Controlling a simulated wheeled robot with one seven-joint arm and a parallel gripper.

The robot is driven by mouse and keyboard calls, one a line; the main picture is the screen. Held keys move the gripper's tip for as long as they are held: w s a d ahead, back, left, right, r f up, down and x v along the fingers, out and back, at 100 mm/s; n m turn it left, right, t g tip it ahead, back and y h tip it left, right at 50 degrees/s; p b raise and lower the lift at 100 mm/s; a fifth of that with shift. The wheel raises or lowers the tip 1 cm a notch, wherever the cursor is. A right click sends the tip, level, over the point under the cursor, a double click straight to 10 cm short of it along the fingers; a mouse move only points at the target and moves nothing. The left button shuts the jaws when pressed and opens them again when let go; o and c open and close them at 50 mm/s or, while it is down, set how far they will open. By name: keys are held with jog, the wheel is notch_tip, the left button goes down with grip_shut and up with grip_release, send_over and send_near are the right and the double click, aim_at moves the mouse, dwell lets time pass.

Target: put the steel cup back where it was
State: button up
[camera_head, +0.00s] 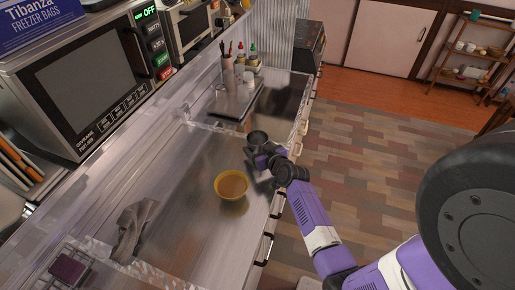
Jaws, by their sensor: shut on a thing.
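The steel cup (257,137) is a small dark grey metal cup over the steel counter, right of the middle of the head view. My gripper (263,149) is at the cup's near side and is shut on it. The fingertips are small and partly hidden by the wrist. The cup looks roughly upright. I cannot tell whether its base touches the counter.
A yellow bowl (231,185) stands on the steel counter (185,205), close to the left of my wrist. A grey cloth (133,228) lies further left. Bottles and a utensil holder (229,75) stand at the far end.

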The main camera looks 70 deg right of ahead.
jog(key=shift+f, duration=0.1)
jog(key=o, duration=1.8)
jog(key=shift+c, duration=0.2)
jog(key=shift+r, duration=0.3)
jog(key=b+v, duration=0.1)
jog(key=v, duration=1)
jog(key=shift+s+f, duration=0.1)
jog(key=shift+f, duration=0.05)
jog(key=shift+s+a+r, duration=0.25)
